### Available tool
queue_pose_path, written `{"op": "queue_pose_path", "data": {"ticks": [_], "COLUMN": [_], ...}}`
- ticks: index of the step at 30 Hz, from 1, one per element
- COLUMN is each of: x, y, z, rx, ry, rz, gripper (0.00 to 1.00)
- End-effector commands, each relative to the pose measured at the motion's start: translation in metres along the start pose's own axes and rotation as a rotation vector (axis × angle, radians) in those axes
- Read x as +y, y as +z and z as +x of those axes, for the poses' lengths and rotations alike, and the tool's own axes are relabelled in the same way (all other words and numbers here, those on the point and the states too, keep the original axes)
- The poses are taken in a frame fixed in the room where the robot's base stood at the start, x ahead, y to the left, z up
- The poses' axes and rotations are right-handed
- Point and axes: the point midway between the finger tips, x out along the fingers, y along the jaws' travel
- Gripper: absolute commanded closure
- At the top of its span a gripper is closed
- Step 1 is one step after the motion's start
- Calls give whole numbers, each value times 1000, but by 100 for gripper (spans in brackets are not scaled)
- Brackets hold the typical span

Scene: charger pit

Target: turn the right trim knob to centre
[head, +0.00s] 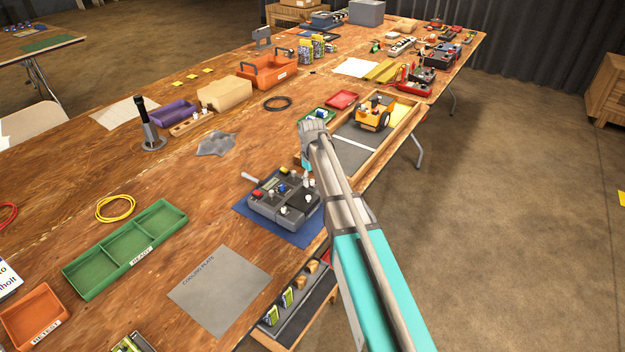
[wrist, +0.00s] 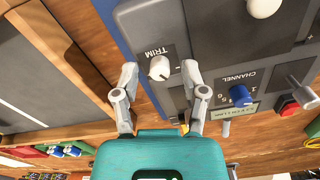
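The white trim knob (wrist: 159,67) sits on a dark plate marked TRIM at the edge of the grey control box in the wrist view. The lettering appears upside down. My gripper (wrist: 159,72) is open, with one grey finger on each side of the knob in the picture. The right finger looks closer to the knob. I cannot tell whether either finger touches it, or which way the knob points. In the head view the control box (head: 268,212) rests on a blue mat (head: 311,232), with my arm reaching over its far right side.
A blue channel knob (wrist: 240,95) and a red switch (wrist: 288,104) lie right of the gripper. A wooden-framed tray (head: 350,160) with a yellow toy truck (head: 374,115) stands beyond the box. A grey cooling plate (head: 220,290) and a green tray (head: 127,248) lie nearer.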

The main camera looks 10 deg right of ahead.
Motion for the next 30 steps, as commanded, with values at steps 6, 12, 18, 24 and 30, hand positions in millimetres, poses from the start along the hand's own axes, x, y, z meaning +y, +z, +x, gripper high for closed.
{"op": "queue_pose_path", "data": {"ticks": [6, 12, 18, 24, 30], "x": [0, 0, 0, 1, 1], "y": [0, 0, 0, 0, 1], "z": [0, 0, 0, 0, 0], "rx": [0, 0, 0, 0, 0], "ry": [0, 0, 0, 0, 0], "rz": [0, 1, 15, 77, 194], "gripper": [91, 100, 100, 100, 100]}}
